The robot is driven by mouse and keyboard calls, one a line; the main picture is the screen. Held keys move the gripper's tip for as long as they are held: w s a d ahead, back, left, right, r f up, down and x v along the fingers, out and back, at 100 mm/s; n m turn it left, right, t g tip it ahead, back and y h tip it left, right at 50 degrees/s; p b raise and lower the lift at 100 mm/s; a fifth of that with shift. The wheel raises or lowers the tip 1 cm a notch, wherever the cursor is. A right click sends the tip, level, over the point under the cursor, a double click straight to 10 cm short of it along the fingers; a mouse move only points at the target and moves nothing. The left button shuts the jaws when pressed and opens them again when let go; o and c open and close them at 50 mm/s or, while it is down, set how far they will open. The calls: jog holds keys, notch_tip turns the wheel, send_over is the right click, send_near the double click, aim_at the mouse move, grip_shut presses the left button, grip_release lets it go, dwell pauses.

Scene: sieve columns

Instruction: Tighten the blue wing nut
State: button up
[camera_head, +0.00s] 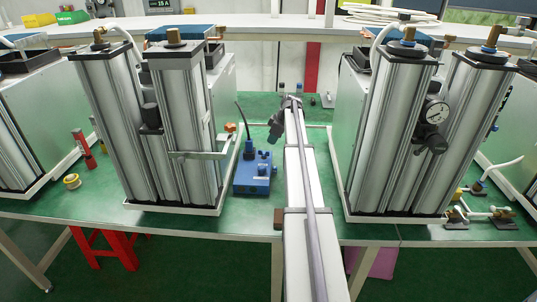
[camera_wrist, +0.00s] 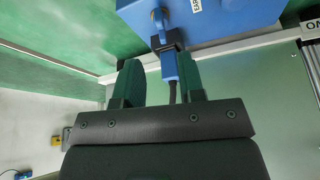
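A blue box (camera_head: 252,180) with a small label stands on the green bench; its edge also shows at the top of the wrist view (camera_wrist: 225,18).
Metal twin columns stand left (camera_head: 180,120) and right (camera_head: 395,130) on white-edged bases. A pale bar (camera_head: 195,154) sticks out from the left columns near the box. A black cable (camera_head: 243,120) rises behind the box.

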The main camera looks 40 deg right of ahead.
aim_at(264, 153)
jog(key=b+x, duration=0.6)
jog(key=x, duration=0.2)
jog(key=shift+f, duration=0.3)
jog(key=shift+r, duration=0.15)
jog(key=shift+c, duration=0.3)
grip_shut()
